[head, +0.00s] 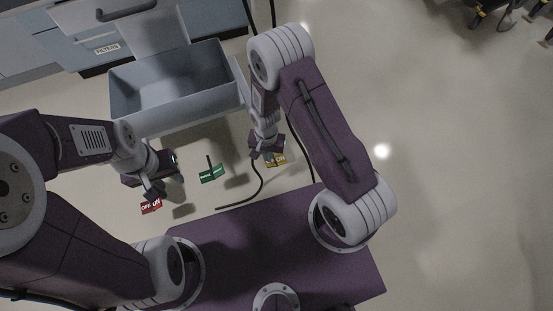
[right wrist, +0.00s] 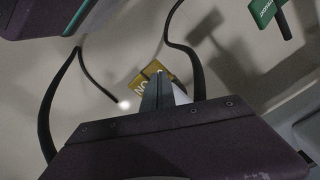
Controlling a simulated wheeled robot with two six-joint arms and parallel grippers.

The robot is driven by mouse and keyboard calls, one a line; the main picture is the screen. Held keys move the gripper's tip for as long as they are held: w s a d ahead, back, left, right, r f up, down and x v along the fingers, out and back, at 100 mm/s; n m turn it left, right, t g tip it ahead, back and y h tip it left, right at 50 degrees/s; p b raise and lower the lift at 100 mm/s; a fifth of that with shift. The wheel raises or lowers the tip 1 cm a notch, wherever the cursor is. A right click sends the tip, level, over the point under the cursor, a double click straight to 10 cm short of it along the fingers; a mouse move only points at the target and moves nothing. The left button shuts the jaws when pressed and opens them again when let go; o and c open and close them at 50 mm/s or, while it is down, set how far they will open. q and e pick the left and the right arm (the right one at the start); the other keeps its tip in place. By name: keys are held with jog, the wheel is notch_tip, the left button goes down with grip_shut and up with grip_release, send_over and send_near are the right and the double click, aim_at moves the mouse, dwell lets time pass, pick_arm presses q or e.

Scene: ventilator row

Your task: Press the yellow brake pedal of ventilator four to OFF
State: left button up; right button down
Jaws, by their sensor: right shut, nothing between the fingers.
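The yellow brake pedal (head: 277,160) is low down below the ventilator, mostly behind my right gripper (head: 268,153) in the head view. In the right wrist view the yellow pedal (right wrist: 138,88) shows the letters ON. My right gripper (right wrist: 159,78) is shut and empty there, its fingertips overlapping the pedal's right part. I cannot tell if they touch it. My left gripper (head: 152,188) is over by the red pedal, away from the yellow one; its fingers are too small to read.
A green pedal (head: 211,174) and a red pedal (head: 151,207) lie to the left of the yellow one. A grey open bin (head: 177,117) stands behind them. Dark cables hang by the right gripper.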

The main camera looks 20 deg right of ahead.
jog(key=shift+f, duration=0.1)
jog(key=shift+f+b, duration=0.55)
jog(key=shift+f, duration=0.35)
jog(key=shift+f+b, duration=0.5)
jog(key=shift+f, duration=0.1)
notch_tip(320, 180, up, 7)
jog(key=p, duration=0.7)
jog(key=shift+r+p, duration=0.15)
jog(key=shift+p, duration=0.15)
